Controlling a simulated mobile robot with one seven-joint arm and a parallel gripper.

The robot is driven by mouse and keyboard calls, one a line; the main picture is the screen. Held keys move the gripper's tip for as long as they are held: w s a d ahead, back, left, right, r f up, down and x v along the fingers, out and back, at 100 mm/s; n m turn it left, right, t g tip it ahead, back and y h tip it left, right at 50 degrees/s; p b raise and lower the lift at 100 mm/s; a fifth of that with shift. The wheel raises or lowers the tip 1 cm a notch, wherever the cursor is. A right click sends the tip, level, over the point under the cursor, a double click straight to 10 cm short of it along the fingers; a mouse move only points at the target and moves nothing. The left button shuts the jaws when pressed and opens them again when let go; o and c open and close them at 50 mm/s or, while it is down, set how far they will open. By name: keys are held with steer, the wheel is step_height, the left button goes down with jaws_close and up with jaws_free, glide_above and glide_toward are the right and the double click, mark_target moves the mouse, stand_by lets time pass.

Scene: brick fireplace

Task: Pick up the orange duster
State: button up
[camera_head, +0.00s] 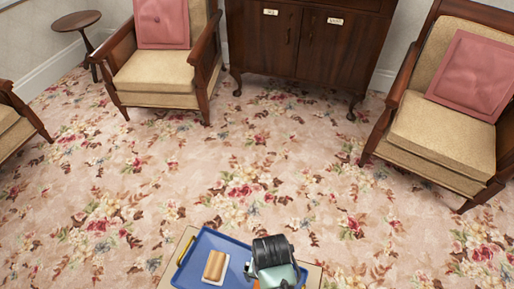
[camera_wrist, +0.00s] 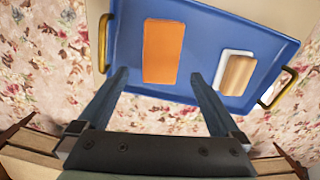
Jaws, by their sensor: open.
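The orange duster (camera_wrist: 160,52) lies flat on the blue tray (camera_wrist: 208,18) in the wrist view. It is a plain orange rectangle. In the head view my arm hides nearly all of it. My gripper (camera_wrist: 159,78) is open and empty. In the wrist view its two fingers point toward the duster, with the duster's near end appearing between the fingertips. I cannot tell the height left between them. In the head view my gripper is over the right part of the blue tray (camera_head: 205,242), and its fingers are hidden.
A tan wooden block with a white base (camera_head: 215,266) lies on the tray, left of my arm; it also shows in the wrist view (camera_wrist: 238,74). The tray has brass handles (camera_wrist: 277,88) and stands on a pale surface (camera_head: 312,276). Cushioned chairs and a dark cabinet (camera_head: 305,42) stand far back.

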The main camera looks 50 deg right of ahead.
step_height(320, 180, down, 5)
steer(key=shift+r+b, duration=0.1)
steer(key=shift+b, duration=0.55)
steer(key=shift+w+f+b, duration=0.1)
steer(key=shift+f+b, duration=1)
steer(key=shift+f, duration=1.8)
steer(key=c, duration=1.1)
step_height(320, 180, up, 10)
steer(key=p, duration=0.3)
steer(key=shift+r+p, duration=0.1)
steer(key=shift+p, duration=0.2)
steer(key=shift+c, duration=0.2)
